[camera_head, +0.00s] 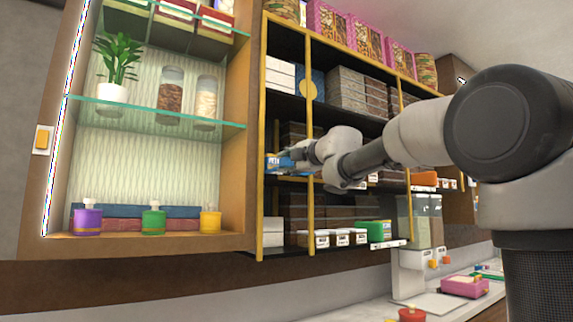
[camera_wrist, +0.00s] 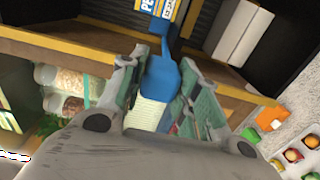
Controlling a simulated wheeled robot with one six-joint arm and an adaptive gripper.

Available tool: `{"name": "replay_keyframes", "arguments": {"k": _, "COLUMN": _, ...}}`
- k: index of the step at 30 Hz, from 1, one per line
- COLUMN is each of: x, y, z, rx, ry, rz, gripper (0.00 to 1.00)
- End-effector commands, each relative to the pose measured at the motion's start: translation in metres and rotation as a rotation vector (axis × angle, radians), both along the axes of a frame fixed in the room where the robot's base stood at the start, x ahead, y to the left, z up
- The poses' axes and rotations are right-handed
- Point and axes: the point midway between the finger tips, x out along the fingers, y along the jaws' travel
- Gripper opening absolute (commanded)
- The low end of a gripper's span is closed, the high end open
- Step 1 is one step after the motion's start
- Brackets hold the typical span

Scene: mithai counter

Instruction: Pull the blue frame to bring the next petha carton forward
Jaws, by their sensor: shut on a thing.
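The blue frame (camera_head: 279,164) is at the left column of the wooden shelf in the head view. In the wrist view the blue frame (camera_wrist: 163,78) has a narrow neck and a yellow-and-blue label reading "PE" (camera_wrist: 160,9) at the shelf edge. My gripper (camera_head: 309,158) is at the shelf front; in the wrist view my gripper's fingers (camera_wrist: 167,88) stand on both sides of the blue part, shut on it. I cannot clearly make out a petha carton behind the label; the compartment there is dark.
Yellow shelf uprights (camera_head: 309,110) stand close beside my gripper. Stacked boxes (camera_head: 347,88) fill nearby compartments. A glass shelf (camera_head: 160,113) with jars is at left.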

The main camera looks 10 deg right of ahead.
Motion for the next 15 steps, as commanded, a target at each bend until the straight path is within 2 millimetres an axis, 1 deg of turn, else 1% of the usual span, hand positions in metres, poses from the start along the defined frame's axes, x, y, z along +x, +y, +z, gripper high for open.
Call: {"name": "replay_keyframes", "arguments": {"k": 15, "x": -0.020, "y": -0.007, "z": 0.000, "rx": 0.002, "ry": 0.001, "rz": -0.002, "gripper": 0.19}}
